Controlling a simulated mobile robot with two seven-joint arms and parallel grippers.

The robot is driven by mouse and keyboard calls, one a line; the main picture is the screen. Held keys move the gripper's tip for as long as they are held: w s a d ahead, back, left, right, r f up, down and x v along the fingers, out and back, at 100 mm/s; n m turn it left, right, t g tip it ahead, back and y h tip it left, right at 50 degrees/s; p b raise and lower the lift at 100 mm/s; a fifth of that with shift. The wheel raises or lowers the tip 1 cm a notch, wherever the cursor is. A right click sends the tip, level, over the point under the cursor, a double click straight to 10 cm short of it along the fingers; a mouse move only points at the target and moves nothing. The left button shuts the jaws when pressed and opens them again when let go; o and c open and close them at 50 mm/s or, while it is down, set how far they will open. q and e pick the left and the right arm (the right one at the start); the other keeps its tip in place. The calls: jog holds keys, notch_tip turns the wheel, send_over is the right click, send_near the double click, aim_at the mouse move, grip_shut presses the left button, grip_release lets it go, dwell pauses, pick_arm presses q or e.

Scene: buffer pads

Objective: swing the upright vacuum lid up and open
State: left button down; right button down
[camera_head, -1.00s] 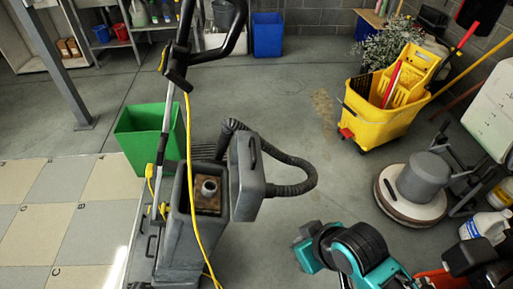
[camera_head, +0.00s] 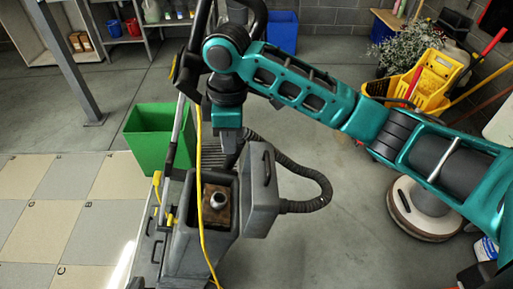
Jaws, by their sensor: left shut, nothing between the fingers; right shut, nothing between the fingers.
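The upright vacuum (camera_head: 188,245) stands at the lower left of centre, with its grey tank open at the top. A brown inside with a round grey fitting (camera_head: 218,202) shows in the opening. The grey lid (camera_head: 260,205) with its dark handle stands swung open at the right side of the opening. My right arm comes in from the right, and its dark gripper (camera_head: 229,150) points down over the back of the tank, by the lid's upper left edge. It is shut and empty; I cannot tell whether it touches the lid. My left gripper is not in view.
A black ribbed hose (camera_head: 315,180) loops right of the lid. A yellow cord (camera_head: 201,220) hangs across the tank's front. A green bin (camera_head: 158,140) stands behind left. A floor machine (camera_head: 420,215) and a yellow mop bucket (camera_head: 425,85) stand right. Floor between is clear.

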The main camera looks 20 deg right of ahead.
jog(key=w+d+r+h, duration=0.1)
jog(key=w+d+r, duration=0.2)
jog(key=r, duration=0.2)
jog(key=b, duration=0.1)
send_over(257, 168)
jog(key=a, duration=0.1)
notch_tip(257, 168, down, 11)
jog(key=shift+f, duration=0.2)
jog(key=shift+d+f, duration=0.35)
jog(key=shift+d, duration=0.05)
jog(key=shift+f, duration=0.1)
